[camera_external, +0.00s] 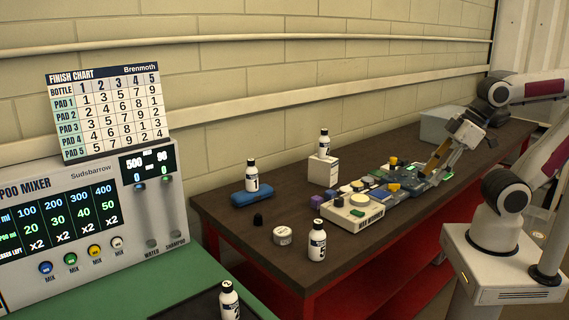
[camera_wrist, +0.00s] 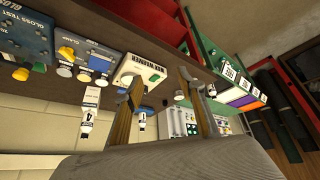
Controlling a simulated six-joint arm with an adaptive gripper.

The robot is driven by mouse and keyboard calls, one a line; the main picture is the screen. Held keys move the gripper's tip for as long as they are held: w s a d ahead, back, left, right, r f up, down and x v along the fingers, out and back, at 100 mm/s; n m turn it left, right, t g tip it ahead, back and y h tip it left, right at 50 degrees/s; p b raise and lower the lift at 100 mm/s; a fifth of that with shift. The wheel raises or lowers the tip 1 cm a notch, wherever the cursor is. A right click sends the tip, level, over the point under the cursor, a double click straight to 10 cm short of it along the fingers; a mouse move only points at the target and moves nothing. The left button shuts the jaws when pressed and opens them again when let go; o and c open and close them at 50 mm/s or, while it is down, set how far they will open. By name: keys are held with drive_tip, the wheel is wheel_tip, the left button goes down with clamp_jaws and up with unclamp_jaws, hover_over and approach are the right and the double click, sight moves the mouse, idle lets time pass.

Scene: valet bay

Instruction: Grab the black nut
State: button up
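A small black piece (camera_external: 258,220), which could be the black nut or a cap, stands on the dark bench top near its left end. It is too small to tell its shape. I cannot pick it out surely in the wrist view. My gripper (camera_external: 437,161) is far to the right of it, over the far part of the bench, near several small devices. In the wrist view the two tan fingers of my gripper (camera_wrist: 162,105) are wide apart, with nothing held between them.
A round white tin (camera_external: 283,236) and a numbered bottle (camera_external: 317,241) stand close to the black piece. A bottle rests on a blue block (camera_external: 252,198) behind it. A white panel box (camera_external: 352,216) and several devices fill the bench's middle. The mixer (camera_external: 100,220) is left.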

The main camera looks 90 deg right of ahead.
drive_tip(key=w+d+r+n+t+h, duration=0.15)
drive_tip(key=w+d+n, duration=0.25)
drive_tip(key=w+n, duration=0.55)
drive_tip(key=w+d+r+n+t, duration=0.1)
drive_tip(key=w+d+n+t, duration=0.25)
drive_tip(key=w, duration=1.05)
drive_tip(key=w+d+r+n+t, duration=0.1)
drive_tip(key=w+d+r+n, duration=0.1)
drive_tip(key=w+d+n, duration=0.55)
drive_tip(key=w+a+f+n+y, duration=0.25)
drive_tip(key=w+n, duration=0.35)
drive_tip(key=w, duration=0.4)
drive_tip(key=n+y, duration=0.7)
drive_tip(key=n, duration=0.9)
approach(258, 219)
drive_tip(key=shift+w+d+r+g, duration=0.25)
drive_tip(key=shift+w+d+g, duration=0.15)
drive_tip(key=shift+w+d, duration=0.3)
drive_tip(key=shift+s+a+f+n, duration=0.1)
drive_tip(key=shift+s+f+n, duration=0.15)
drive_tip(key=shift+f, duration=0.25)
drive_tip(key=shift+x, duration=1.3)
